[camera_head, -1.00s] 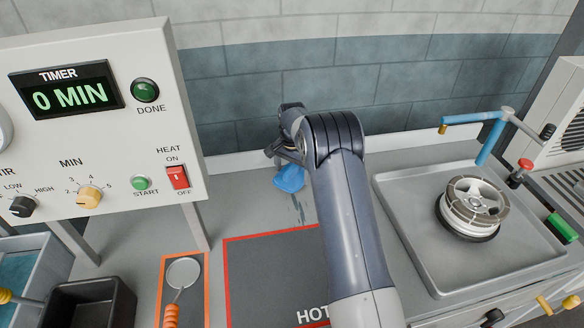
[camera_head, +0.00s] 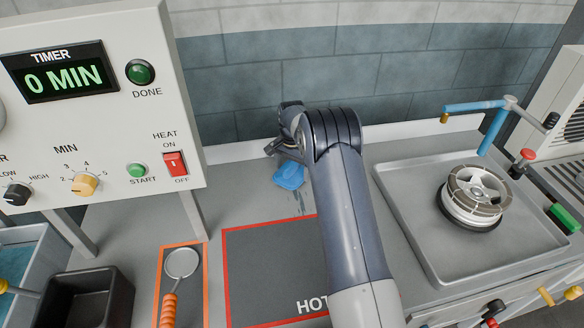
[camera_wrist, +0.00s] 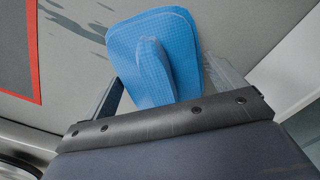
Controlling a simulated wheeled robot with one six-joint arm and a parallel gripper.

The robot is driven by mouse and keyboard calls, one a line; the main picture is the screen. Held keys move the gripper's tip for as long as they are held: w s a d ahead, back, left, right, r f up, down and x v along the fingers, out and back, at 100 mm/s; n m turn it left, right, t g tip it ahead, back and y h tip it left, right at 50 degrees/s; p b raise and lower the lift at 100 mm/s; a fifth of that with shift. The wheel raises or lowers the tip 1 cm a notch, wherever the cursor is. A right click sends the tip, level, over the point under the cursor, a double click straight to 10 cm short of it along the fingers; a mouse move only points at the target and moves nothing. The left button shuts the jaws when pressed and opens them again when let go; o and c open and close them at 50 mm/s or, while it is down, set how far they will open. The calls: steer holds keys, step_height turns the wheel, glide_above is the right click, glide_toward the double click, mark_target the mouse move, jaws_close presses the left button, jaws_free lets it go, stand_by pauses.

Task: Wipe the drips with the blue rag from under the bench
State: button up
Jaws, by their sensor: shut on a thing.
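The blue rag (camera_head: 289,177) is on or just above the grey bench top near the back wall. In the wrist view the rag (camera_wrist: 185,50) spreads flat with a raised fold between my fingers. My gripper (camera_head: 279,152) is shut on that fold; in the head view my arm partly hides it. Dark wet drips (camera_head: 300,203) run on the bench from the rag's front edge toward the red-bordered square. The drips also show in the wrist view (camera_wrist: 75,18), left of the rag. I cannot tell how much lies under the rag or behind my arm.
The dark square marked HOT (camera_head: 270,270) lies in front of the drips. The timer panel (camera_head: 95,110) stands at left on legs. A sink tray (camera_head: 400,210) with a wheel (camera_head: 476,195) is at right. A skimmer (camera_head: 181,265) lies front left.

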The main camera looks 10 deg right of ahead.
steer(key=shift+f+b, duration=0.65)
steer(key=shift+f, duration=0.35)
